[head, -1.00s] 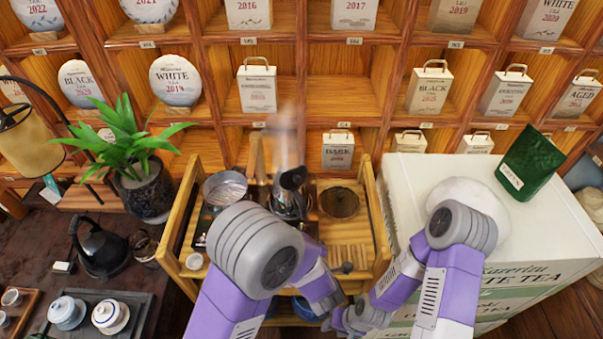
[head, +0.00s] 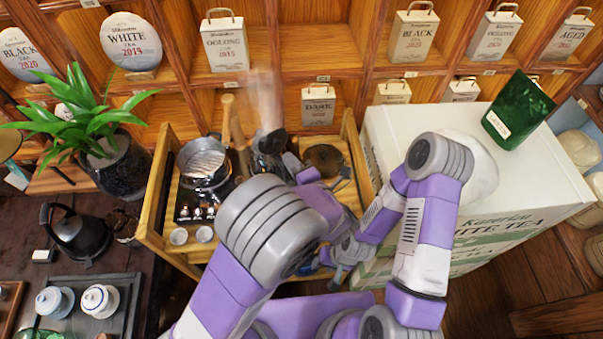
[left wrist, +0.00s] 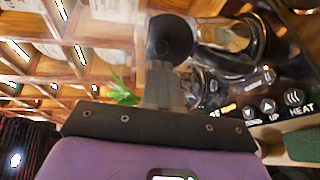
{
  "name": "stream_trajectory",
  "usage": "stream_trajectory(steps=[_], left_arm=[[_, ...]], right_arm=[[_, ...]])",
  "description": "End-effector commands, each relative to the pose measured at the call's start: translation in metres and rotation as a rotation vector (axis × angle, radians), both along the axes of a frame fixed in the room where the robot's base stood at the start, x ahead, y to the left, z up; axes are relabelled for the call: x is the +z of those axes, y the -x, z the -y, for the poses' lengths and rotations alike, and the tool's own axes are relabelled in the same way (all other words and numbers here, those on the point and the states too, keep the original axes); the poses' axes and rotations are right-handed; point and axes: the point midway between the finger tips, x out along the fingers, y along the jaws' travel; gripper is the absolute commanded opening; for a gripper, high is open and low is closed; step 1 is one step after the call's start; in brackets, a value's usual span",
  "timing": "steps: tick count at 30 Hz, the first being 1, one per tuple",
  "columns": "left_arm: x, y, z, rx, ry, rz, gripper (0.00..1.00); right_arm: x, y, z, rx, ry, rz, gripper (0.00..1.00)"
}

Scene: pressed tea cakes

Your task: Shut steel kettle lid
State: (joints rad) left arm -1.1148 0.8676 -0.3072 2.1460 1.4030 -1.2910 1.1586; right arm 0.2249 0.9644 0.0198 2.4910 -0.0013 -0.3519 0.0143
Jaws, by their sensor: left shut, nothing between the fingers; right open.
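The steel kettle (head: 264,163) stands on the wooden tea cart, partly hidden by my left arm, with steam above it. Its round dark lid (head: 272,142) appears raised and tilted. In the left wrist view the lid (left wrist: 170,38) is a black disc just beyond my fingertips, with the shiny kettle body (left wrist: 230,48) to its right. My left gripper (left wrist: 163,75) is shut and empty close to the lid; I cannot tell whether they touch. In the head view the left gripper (head: 293,165) is beside the kettle. My right gripper (head: 338,272) is low at the cart's front, its fingers largely hidden.
A steel pot (head: 203,160) and small cups (head: 190,235) are on the cart's left. A heat panel (left wrist: 270,108) is near the kettle. A dark round dish (head: 324,158) is right of it. White boxes (head: 530,185) flank the cart's right; shelves stand behind.

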Motion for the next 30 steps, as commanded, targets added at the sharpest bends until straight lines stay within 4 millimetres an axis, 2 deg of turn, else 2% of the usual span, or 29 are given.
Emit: stream_trajectory(steps=[3, 9, 24, 30], left_arm=[[-0.004, -0.02, -0.01, 0.003, -0.001, -0.001, 0.0], [-0.008, -0.04, -0.018, 0.0, 0.0, -0.001, 0.0], [-0.009, -0.046, -0.021, -0.001, 0.001, -0.003, 0.0], [-0.005, -0.048, -0.024, 0.003, 0.02, -0.036, 0.0]], right_arm=[[0.001, 0.0, 0.0, 0.0, 0.0, 0.0, 0.43], [0.001, 0.0, 0.0, 0.0, 0.0, 0.0, 0.43], [0.002, 0.0, 0.0, 0.0, 0.0, 0.0, 0.43], [0.009, 0.0, 0.0, 0.0, 0.0, 0.0, 0.43]])
